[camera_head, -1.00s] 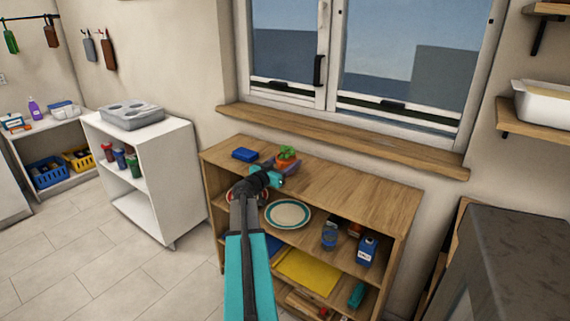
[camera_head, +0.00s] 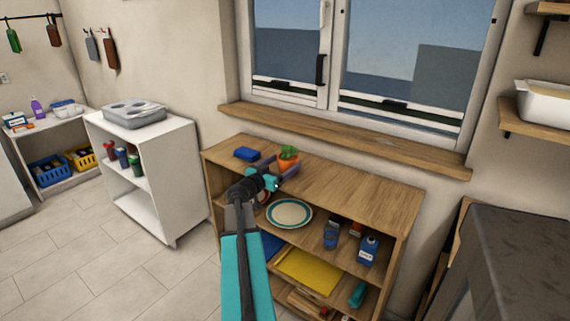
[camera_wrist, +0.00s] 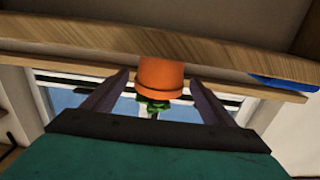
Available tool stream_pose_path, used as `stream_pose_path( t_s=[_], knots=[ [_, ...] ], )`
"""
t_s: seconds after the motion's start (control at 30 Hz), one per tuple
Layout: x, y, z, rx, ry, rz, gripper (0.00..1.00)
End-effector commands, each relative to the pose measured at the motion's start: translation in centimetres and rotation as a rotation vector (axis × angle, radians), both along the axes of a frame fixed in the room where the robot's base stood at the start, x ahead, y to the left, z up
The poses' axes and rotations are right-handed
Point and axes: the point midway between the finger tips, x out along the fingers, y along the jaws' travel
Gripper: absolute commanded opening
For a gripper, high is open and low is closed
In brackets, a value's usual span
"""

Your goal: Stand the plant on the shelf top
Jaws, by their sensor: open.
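The plant, green leaves in an orange pot (camera_head: 288,161), stands upright on the wooden shelf top (camera_head: 365,188), near its back left part. In the wrist view, which is upside down, the pot (camera_wrist: 160,76) shows with its base against the wooden top and its leaves hanging below. My gripper (camera_head: 282,167) is open, with one finger on each side of the pot's line. The wrist view shows a gap between the pot and each finger. The pot sits at or just beyond the fingertips.
The right part of the top is clear. A plate (camera_head: 289,214) and blue containers (camera_head: 368,249) sit inside the unit. The window sill (camera_head: 340,139) juts out behind.

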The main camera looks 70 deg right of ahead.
Motion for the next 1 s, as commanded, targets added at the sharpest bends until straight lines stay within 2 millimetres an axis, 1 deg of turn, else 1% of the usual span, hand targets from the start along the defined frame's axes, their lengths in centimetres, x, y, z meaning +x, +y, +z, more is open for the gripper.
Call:
stream_pose_path(
  t_s=[0.03,0.1,0.4,0.53,0.73,1.0],
  knots=[
    [0.1,0.9,0.0,0.000,0.000,0.001,0.79],
    [0.3,1.9,0.0,0.000,0.000,0.000,0.79],
    [1.4,5.8,0.0,0.000,0.000,0.001,0.79],
    [1.8,7.2,0.0,0.000,0.000,0.001,0.79],
    [2.1,8.3,0.0,0.000,0.000,-0.001,0.79],
    [2.1,8.3,0.0,0.000,0.000,-0.001,0.79]
  ],
)
